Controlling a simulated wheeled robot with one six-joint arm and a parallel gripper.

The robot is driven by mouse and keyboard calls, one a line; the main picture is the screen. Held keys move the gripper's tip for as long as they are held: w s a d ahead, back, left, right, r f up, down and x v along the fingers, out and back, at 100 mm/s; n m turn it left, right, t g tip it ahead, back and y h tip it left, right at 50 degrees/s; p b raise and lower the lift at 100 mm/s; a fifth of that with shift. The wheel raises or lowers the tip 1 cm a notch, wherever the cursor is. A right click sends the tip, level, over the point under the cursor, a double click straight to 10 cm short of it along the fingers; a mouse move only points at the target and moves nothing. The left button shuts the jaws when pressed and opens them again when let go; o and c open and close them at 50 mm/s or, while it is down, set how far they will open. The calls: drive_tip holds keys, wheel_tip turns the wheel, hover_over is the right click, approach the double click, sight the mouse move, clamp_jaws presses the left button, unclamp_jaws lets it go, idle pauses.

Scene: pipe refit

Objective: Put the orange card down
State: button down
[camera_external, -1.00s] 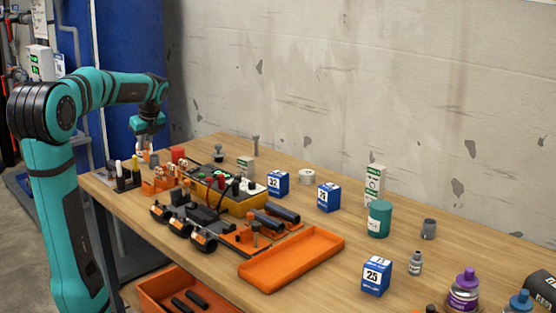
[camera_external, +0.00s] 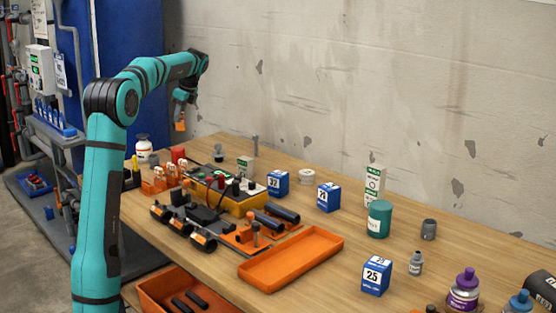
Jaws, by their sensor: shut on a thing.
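My gripper (camera_external: 184,98) is up in the air above the far left end of the workbench. It is shut on a small orange card (camera_external: 180,126), which hangs below the fingers. The card is clear of the bench and of the things under it. The fingers are small in this view, so the exact grip on the card is hard to make out.
The wooden workbench (camera_external: 440,209) holds an orange tray (camera_external: 291,268), a yellow-black case (camera_external: 222,200), blue boxes (camera_external: 328,197), a teal canister (camera_external: 380,220) and a white bottle (camera_external: 143,149). An orange bin (camera_external: 155,290) stands lower at the front. Bare wood shows right of the tray.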

drive_tip(key=w+d+f+n+g, duration=0.1)
drive_tip(key=w+d+f+n, duration=0.15)
drive_tip(key=w, duration=0.35)
drive_tip(key=w+d+f+n, duration=0.1)
drive_tip(key=w+d, duration=0.3)
drive_tip(key=w, duration=0.1)
drive_tip(key=shift+w+f, duration=0.15)
drive_tip(key=shift+f, duration=5)
drive_tip(key=shift+f, duration=0.15)
drive_tip(key=c, duration=1.4)
unclamp_jaws()
drive_tip(key=v, duration=1.2)
drive_tip(key=shift+w+d, duration=0.1)
drive_tip(key=shift+d, duration=0.1)
